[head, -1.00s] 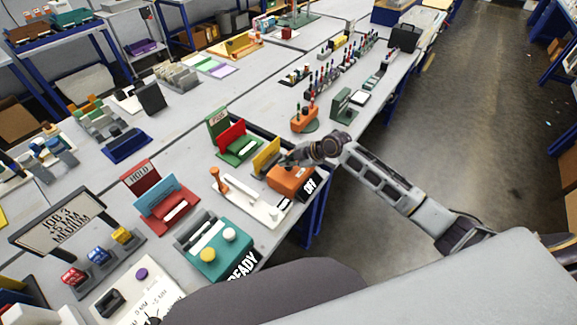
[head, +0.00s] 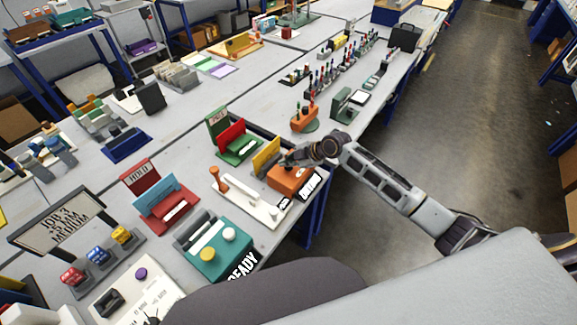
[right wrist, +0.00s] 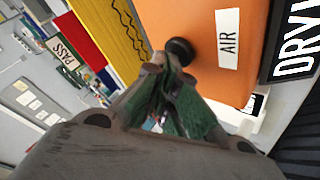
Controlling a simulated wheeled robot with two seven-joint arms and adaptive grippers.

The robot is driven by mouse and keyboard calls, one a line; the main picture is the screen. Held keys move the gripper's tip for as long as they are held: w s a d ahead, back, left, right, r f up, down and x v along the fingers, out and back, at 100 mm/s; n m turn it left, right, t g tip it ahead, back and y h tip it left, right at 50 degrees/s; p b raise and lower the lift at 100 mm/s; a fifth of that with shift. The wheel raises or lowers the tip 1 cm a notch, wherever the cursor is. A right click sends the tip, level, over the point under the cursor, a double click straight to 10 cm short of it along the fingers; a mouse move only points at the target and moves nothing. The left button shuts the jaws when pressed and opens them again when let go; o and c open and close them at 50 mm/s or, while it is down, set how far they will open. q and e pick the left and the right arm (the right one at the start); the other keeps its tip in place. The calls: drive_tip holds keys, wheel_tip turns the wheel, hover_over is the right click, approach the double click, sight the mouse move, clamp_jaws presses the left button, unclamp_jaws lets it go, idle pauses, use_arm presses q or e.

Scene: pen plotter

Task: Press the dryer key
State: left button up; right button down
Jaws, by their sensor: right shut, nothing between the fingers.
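The dryer is an orange box (head: 288,180) at the table's right edge, with a yellow ribbed panel (head: 266,157) beside it. In the right wrist view its orange face (right wrist: 238,70) carries a white AIR label (right wrist: 228,38) and a round black key (right wrist: 180,50). Its black sign (head: 311,185) shows white letters, and the right wrist view reads DRY with the rest cut off (right wrist: 295,45). My right gripper (right wrist: 168,70) is shut and empty, its tips at the black key, seemingly touching it. In the head view the right gripper (head: 287,159) is small and dark. My left gripper is not in view.
A white stand with an orange peg (head: 250,198) sits left of the dryer. A green PASS holder (head: 238,150) stands behind, and a teal box with two buttons (head: 215,252) stands in front. An orange pen stand (head: 304,120) is farther back. The aisle at right is clear.

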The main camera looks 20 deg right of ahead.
sight(288, 168)
drive_tip(key=shift+f, duration=0.3)
drive_tip(key=shift+r, duration=0.4)
drive_tip(key=shift+r+p, duration=0.15)
drive_tip(key=shift+p, duration=0.15)
idle(0.3)
drive_tip(key=shift+r+p, duration=2)
drive_tip(key=shift+r, duration=0.9)
